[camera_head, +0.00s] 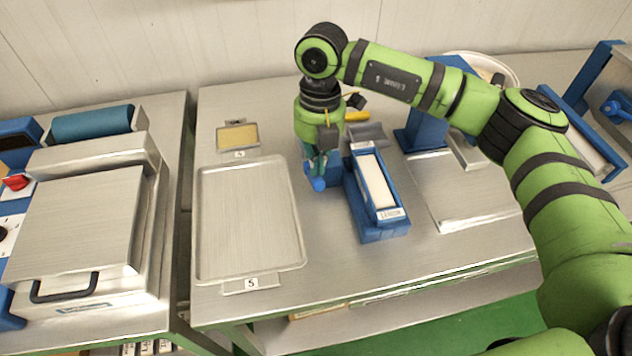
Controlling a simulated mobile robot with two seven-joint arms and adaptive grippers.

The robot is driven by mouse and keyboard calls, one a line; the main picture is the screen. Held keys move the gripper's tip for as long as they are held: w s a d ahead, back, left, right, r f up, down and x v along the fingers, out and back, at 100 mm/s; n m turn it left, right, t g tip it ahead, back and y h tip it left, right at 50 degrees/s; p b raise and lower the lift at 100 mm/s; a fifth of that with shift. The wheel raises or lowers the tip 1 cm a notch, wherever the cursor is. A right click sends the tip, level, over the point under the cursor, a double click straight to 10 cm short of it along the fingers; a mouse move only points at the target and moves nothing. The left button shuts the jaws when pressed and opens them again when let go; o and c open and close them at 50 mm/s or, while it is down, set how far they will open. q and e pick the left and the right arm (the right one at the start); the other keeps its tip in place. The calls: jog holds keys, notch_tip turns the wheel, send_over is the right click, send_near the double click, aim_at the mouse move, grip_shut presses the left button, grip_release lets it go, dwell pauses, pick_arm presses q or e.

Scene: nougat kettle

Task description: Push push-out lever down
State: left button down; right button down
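A blue push-out device (385,228) stands on the steel table, with a long pale block or insert in its channel and a small label on its front end. A blue rounded knob (318,184), seemingly the end of the push-out lever, sticks out at the left of the device. My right gripper (318,168) points down over this knob, at or very close to it. Its fingers are small and partly hidden, so I cannot tell whether they grip or only touch the knob. My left gripper is not in view.
An empty metal tray (250,222) lies left of the device, with a small tray (238,137) holding a tan slab behind it. A steel press with a dark handle (64,287) stands at the far left. A flat metal plate (465,190) lies to the right.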

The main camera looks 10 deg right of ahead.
aim_at(318, 178)
jog(key=shift+f, duration=0.35)
notch_tip(318, 178, down, 4)
jog(key=b, duration=0.4)
jog(key=shift+f, duration=0.25)
jog(key=shift+r, duration=0.1)
jog(key=w, duration=0.1)
jog(key=w+d+r, duration=0.1)
jog(key=shift+w+d, duration=0.25)
jog(key=shift+w, duration=0.05)
notch_tip(318, 178, up, 12)
jog(key=w, duration=0.1)
jog(key=shift+d, duration=0.25)
